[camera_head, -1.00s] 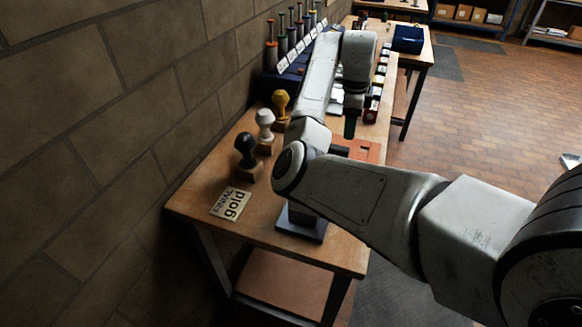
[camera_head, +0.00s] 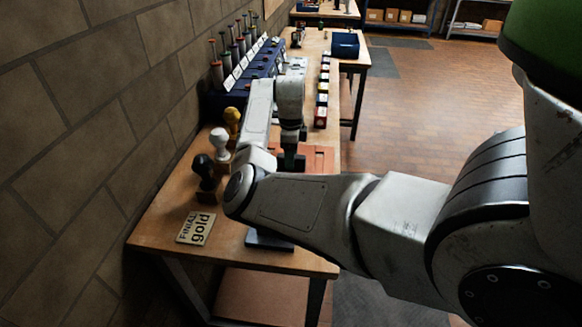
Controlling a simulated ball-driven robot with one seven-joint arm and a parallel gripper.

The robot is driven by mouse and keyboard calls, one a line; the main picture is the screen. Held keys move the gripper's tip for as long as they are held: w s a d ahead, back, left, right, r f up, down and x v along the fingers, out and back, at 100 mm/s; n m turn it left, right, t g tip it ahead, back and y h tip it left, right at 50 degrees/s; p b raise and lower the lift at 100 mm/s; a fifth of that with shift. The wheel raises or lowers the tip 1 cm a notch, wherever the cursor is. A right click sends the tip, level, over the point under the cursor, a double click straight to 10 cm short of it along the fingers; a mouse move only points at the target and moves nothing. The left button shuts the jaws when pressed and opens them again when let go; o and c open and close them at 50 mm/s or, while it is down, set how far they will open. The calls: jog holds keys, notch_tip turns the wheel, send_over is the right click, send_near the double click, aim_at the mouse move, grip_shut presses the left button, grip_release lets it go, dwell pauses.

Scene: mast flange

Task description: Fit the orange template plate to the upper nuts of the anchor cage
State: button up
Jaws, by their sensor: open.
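The orange template plate (camera_head: 319,155) lies flat on the workbench, partly covered by my arm and gripper. My gripper (camera_head: 291,161) points down at the plate's left part; its jaws are open and I see nothing held in them. Whether its fingers touch the plate cannot be told. I cannot make out the anchor cage or its upper nuts. A dark grey base (camera_head: 268,241) stands near the bench's front edge, and my forearm hides whatever is above it.
Black, white and yellow knobbed stamps (camera_head: 205,173) stand along the wall beside a "FINIAL gold" card (camera_head: 196,228). A blue rack (camera_head: 235,92) with several labelled spindles is behind. Small boxes (camera_head: 321,99) line the right edge. The right floor is open.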

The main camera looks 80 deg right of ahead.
jog(key=shift+f, duration=0.8)
jog(key=shift+c, duration=0.2)
grip_shut()
jog(key=shift+r, duration=0.1)
